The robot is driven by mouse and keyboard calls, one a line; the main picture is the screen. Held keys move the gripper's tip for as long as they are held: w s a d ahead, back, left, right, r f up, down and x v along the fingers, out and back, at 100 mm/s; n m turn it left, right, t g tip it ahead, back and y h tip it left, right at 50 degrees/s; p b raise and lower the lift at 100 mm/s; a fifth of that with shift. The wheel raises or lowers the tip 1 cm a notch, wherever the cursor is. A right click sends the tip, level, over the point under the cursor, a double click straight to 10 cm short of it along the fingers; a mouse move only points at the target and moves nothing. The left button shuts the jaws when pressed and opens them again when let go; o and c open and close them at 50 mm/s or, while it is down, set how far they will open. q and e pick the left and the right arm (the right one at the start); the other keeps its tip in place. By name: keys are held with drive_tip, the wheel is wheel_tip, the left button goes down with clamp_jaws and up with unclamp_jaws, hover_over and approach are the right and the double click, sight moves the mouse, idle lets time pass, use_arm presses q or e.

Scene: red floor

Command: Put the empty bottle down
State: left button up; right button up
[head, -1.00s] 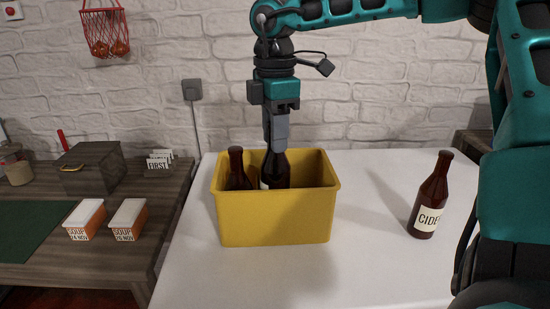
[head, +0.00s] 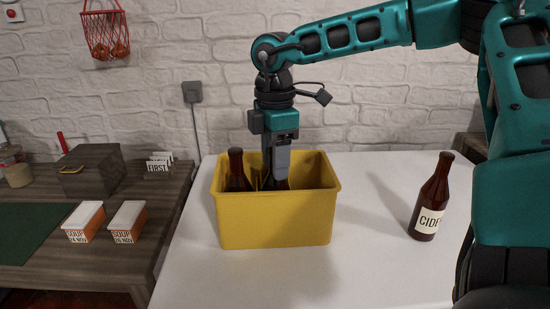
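A yellow crate (head: 275,222) with a divider stands on the white table (head: 385,280). My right gripper (head: 276,176) points straight down into its right part. A dark bottle (head: 283,184) is at the fingers, mostly hidden by the gripper and the crate wall. Whether the fingers still grip it cannot be seen. Another brown bottle (head: 237,168) stands in the crate's left part, with its neck above the rim. A brown bottle labelled CIDER (head: 431,200) stands upright on the table to the right, apart from the crate. My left gripper is not in view.
A darker wooden table (head: 150,205) at the left holds two soup boxes (head: 84,221) (head: 127,221), a grey wooden box (head: 92,170) and a FIRST card stand (head: 159,163). The white table is clear between crate and CIDER bottle. A brick wall stands behind.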

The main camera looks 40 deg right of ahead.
drive_tip(key=shift+o, duration=0.6)
drive_tip(key=shift+r, duration=0.1)
drive_tip(key=shift+r+p, duration=0.2)
drive_tip(key=shift+p, duration=0.1)
wheel_tip(320, 180, up, 12)
drive_tip(key=shift+f+p, duration=0.15)
drive_tip(key=shift+p, duration=0.2)
